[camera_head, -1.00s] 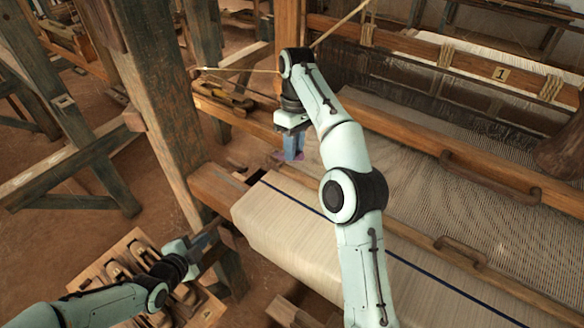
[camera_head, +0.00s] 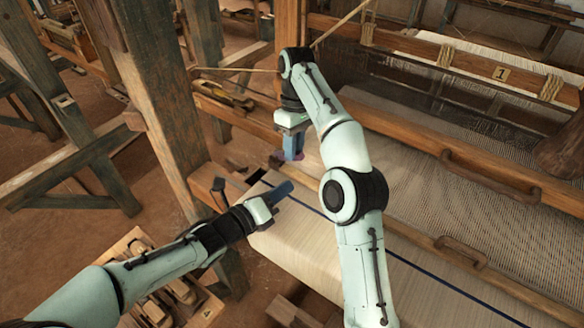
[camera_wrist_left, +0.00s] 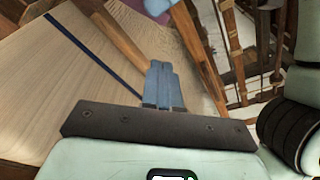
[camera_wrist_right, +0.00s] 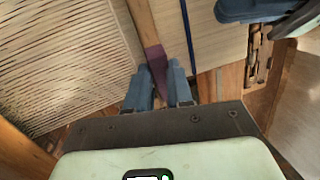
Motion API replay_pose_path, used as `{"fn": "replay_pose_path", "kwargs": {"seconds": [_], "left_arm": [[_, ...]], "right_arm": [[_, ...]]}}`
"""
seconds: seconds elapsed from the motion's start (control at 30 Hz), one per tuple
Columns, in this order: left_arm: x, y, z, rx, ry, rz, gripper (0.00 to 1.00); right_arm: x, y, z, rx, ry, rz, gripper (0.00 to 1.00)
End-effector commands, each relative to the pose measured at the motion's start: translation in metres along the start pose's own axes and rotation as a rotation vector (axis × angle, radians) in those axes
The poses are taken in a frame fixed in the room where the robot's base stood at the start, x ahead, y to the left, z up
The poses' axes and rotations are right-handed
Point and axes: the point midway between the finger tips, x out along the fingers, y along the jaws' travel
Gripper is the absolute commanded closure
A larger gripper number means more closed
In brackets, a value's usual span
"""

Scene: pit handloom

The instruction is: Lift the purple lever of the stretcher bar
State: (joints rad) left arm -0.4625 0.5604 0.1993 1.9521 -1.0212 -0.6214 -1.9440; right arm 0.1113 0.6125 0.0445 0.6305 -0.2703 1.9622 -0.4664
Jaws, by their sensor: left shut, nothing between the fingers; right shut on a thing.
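The purple lever (camera_wrist_right: 156,58) sits at the end of the wooden stretcher bar (camera_wrist_right: 140,18), which lies across the cloth. My right gripper (camera_wrist_right: 158,72) is shut on the lever, one blue finger on each side of it. In the head view a little purple of the lever (camera_head: 275,160) shows beside the right fingers (camera_head: 292,150). My left gripper (camera_head: 285,188) is shut and empty above the left edge of the pale cloth, nearer than the right gripper. Its closed fingers fill the middle of the left wrist view (camera_wrist_left: 163,80).
The pale cloth (camera_head: 300,235) with a dark blue stripe wraps the front beam. A thick wooden post (camera_head: 160,120) stands left of my grippers. A wooden tray of shuttles (camera_head: 205,308) is at the lower left, partly hidden by my left arm.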

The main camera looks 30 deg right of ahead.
Motion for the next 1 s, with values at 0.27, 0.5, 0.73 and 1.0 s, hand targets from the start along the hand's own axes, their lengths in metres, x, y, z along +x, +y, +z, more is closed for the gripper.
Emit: {"fn": "replay_pose_path", "kwargs": {"seconds": [0.27, 0.5, 0.73, 1.0], "left_arm": [[0.045, 0.001, 0.015, -0.001, -0.002, 0.001, 1.00], [0.057, 0.000, 0.027, -0.002, -0.001, 0.000, 1.00], [0.058, 0.000, 0.029, -0.002, -0.001, 0.001, 1.00], [0.061, 0.000, 0.035, -0.035, -0.001, -0.004, 1.00]], "right_arm": [[0.001, 0.001, 0.001, 0.002, -0.004, 0.000, 1.00], [0.001, 0.001, 0.001, 0.002, -0.004, 0.000, 1.00], [0.001, 0.001, 0.001, 0.002, -0.005, 0.000, 1.00], [0.001, 0.001, 0.001, 0.002, -0.005, 0.000, 1.00]]}}
